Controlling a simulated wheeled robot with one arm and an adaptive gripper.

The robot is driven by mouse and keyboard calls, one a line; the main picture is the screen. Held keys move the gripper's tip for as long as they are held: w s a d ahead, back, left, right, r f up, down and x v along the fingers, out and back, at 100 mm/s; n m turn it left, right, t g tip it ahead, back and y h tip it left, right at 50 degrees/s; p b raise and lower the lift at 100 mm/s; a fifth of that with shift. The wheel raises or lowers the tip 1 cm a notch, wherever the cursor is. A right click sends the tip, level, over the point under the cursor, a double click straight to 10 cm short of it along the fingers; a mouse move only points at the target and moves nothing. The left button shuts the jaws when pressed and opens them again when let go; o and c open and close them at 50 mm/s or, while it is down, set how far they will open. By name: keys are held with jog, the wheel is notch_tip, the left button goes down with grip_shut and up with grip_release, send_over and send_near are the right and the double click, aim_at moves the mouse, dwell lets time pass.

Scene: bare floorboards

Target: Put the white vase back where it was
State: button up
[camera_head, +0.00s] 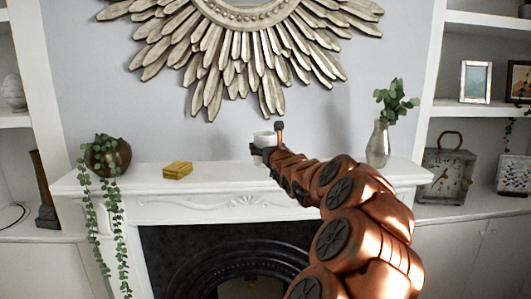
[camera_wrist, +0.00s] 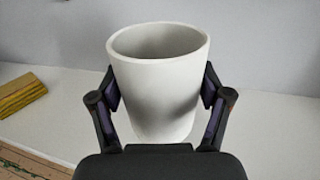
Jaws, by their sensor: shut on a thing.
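The white vase (camera_wrist: 158,95) is a plain, tapered, open-topped pot, seen large in the wrist view. It stands upright between the two fingers of my gripper (camera_wrist: 160,105), which are shut on its sides. In the head view the vase (camera_head: 264,137) shows small above the white mantelpiece (camera_head: 225,181), partly hidden by my gripper (camera_head: 266,150). I cannot tell whether its base touches the mantel top, as my gripper hides it.
A gold box (camera_head: 177,170) lies on the mantel to the left, beyond it a trailing plant (camera_head: 108,154). A silvery vase with leaves (camera_head: 378,143) stands to the right. A sunburst mirror (camera_head: 250,75) hangs above. The mantel between box and vase looks clear.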

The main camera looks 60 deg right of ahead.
jog(key=shift+f+p, duration=0.45)
jog(key=shift+f, duration=0.8)
jog(key=shift+f+b, duration=0.1)
jog(key=shift+b, duration=0.2)
jog(key=o, duration=1.4)
jog(key=shift+r+p, duration=0.2)
jog(key=shift+p, duration=0.2)
jog(key=shift+s+a+f+b, duration=0.15)
jog(key=shift+s+b, duration=0.15)
jog(key=shift+b, duration=0.05)
jog(key=shift+b+v, duration=2.2)
jog(key=shift+v, duration=3.55)
